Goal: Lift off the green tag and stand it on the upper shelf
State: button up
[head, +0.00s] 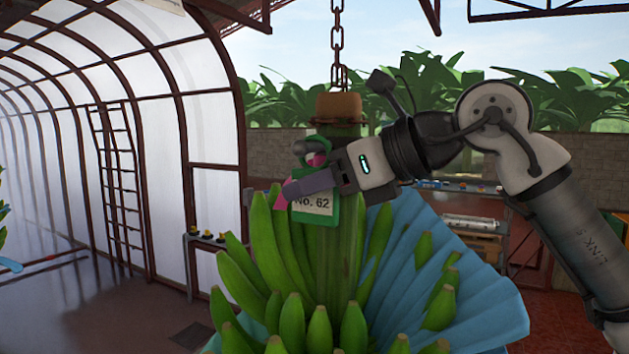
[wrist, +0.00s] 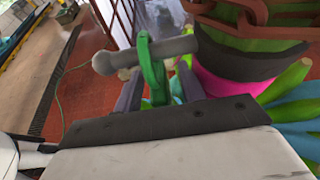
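The green tag (head: 333,209), with a white label reading "No. 62", hangs in front of the green stem (head: 349,250) in the head view. Its loop hangs on a grey peg (head: 301,147), which also shows in the wrist view (wrist: 150,55). My gripper (head: 296,187) is at the tag from the right, with its fingers across the tag's upper part. In the wrist view the fingers (wrist: 160,82) stand on both sides of the green loop (wrist: 154,72), with a gap visible at the right. A rack (head: 460,187) with upper and lower levels stands behind, partly hidden by my arm.
A banana bunch (head: 290,260) with a blue cover (head: 470,295) hangs below the tag. A chain (head: 337,45) holds the stem above. A pink band (wrist: 225,85) wraps the stem close to my right finger. A low bench (head: 205,238) with small items stands at left.

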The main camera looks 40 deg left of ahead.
jog(key=shift+c, duration=0.3)
grip_shut()
jog(key=shift+r+b, duration=0.15)
jog(key=shift+b, duration=0.5)
jog(key=s+d+b, duration=0.4)
jog(key=s+b, duration=0.2)
jog(key=s, duration=1.1)
jog(key=shift+s, duration=0.3)
jog(key=shift+r, duration=0.2)
